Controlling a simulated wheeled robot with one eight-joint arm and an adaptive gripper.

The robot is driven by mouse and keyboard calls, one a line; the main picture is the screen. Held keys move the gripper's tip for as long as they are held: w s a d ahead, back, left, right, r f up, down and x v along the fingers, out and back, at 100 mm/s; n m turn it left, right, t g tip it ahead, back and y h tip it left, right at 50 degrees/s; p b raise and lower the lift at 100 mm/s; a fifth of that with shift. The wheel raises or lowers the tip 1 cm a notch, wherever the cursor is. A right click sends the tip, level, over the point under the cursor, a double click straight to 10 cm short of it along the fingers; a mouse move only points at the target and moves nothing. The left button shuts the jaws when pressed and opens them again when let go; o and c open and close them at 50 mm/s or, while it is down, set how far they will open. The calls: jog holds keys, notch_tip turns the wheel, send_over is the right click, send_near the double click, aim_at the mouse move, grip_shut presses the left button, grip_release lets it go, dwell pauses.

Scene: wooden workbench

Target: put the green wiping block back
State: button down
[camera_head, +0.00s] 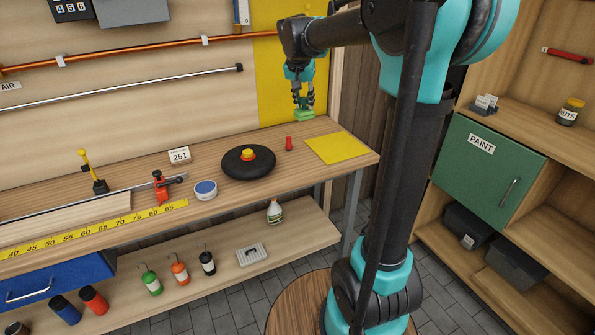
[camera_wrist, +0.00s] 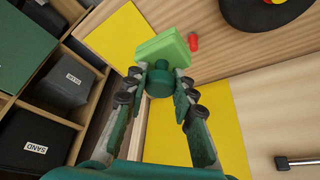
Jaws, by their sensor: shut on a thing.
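My gripper (camera_head: 304,103) is shut on the green wiping block (camera_head: 305,115), which sits at its fingertips near the back of the bench. In the wrist view the block (camera_wrist: 160,47) is light green with a darker green knob, and my fingers (camera_wrist: 160,85) close around the knob. A flat yellow mat (camera_head: 338,148) lies on the bench's right end, below and in front of the block. A yellow panel (camera_head: 277,85) is on the wall behind.
A small red piece (camera_head: 289,144) stands left of the mat, next to a black disc (camera_head: 238,165) with a red and yellow centre. A round tin (camera_head: 205,191) and a red clamp (camera_head: 161,190) are farther left. The mat itself is bare.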

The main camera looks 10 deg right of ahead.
notch_tip(320, 180, down, 20)
jog(key=shift+s+a+r, duration=0.1)
jog(key=shift+s+a, duration=0.05)
dwell(0.4)
jog(key=c, duration=1.3)
grip_release()
jog(key=shift+o, duration=0.2)
jog(key=v, duration=1.2)
jog(key=s+d+f+n, duration=0.1)
jog(key=s+f, duration=0.3)
jog(key=s, duration=0.4)
jog(key=s+d+f+n+y, duration=0.1)
jog(key=s+d+f+n, duration=0.1)
jog(key=s+f, duration=0.3)
jog(key=s+d+f+n+y, duration=0.1)
jog(key=s+f, duration=0.4)
jog(key=s, duration=0.8)
jog(key=shift+s+d+f+n, duration=0.2)
jog(key=shift+d+n, duration=0.5)
jog(key=shift+d, duration=0.35)
